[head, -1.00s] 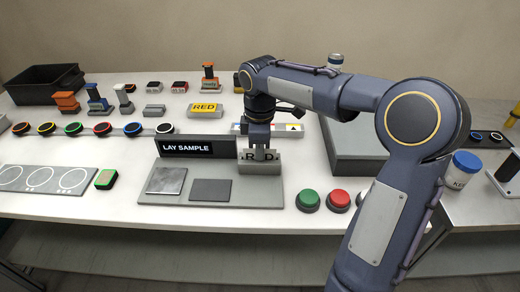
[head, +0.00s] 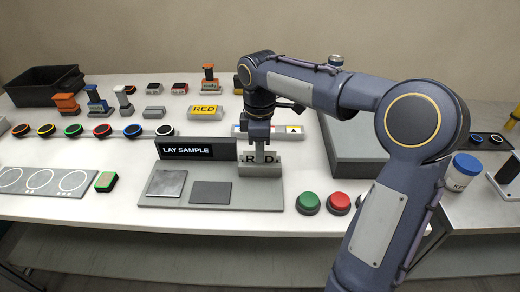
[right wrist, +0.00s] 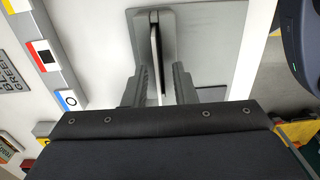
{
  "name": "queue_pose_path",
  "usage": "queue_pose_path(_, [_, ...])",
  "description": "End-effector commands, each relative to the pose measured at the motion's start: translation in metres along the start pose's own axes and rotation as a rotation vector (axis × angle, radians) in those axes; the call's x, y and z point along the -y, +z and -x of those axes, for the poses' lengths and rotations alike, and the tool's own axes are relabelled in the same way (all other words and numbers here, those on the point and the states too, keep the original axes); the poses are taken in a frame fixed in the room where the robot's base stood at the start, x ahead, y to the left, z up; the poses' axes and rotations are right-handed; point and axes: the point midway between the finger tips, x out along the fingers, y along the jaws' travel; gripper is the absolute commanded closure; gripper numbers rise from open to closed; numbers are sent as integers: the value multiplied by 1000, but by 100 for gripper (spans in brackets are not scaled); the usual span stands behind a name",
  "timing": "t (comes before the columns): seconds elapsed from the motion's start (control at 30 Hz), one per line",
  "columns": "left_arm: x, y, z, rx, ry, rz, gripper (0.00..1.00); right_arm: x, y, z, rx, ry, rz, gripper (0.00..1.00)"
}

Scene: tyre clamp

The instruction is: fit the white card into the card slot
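The white card (head: 274,158), with the letters R and D showing, stands upright at the grey slot block (head: 260,172) on the right end of the grey plate; its lower edge is hidden in the block. My right gripper (head: 260,152) is directly above and around the card, covering its middle. In the right wrist view the card (right wrist: 154,45) appears as a thin edge between the two fingers (right wrist: 161,80), which stand apart with a gap showing on the right side. My left gripper is not in view.
A LAY SAMPLE sign (head: 198,148) stands just left of the card, behind two flat squares. Green (head: 308,202) and red (head: 339,202) buttons sit to the right of the block. A big grey box (head: 352,150) is further right, and a colour-marked strip (head: 290,130) lies behind.

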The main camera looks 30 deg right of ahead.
Motion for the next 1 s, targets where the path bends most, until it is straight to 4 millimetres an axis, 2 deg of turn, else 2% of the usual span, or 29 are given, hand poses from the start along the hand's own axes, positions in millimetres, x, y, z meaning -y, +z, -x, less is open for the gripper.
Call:
queue_pose_path(0.03, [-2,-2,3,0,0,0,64,0,-1,16,-5,8,2,75])
queue_pose_path(0.1, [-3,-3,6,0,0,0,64,-1,-1,34,-6,11,2,75])
queue_pose_path(0.33, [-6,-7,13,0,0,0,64,0,-1,83,-7,14,3,75])
queue_pose_path(0.5, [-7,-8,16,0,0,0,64,0,-1,102,-6,14,3,75])
queue_pose_path(0.73, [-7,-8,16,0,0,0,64,4,2,107,-11,20,-11,75])
queue_pose_path(0.87, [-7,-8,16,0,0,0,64,32,13,106,-60,55,-117,75])
queue_pose_path(1.0, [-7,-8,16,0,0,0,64,91,35,86,-195,84,-375,75])
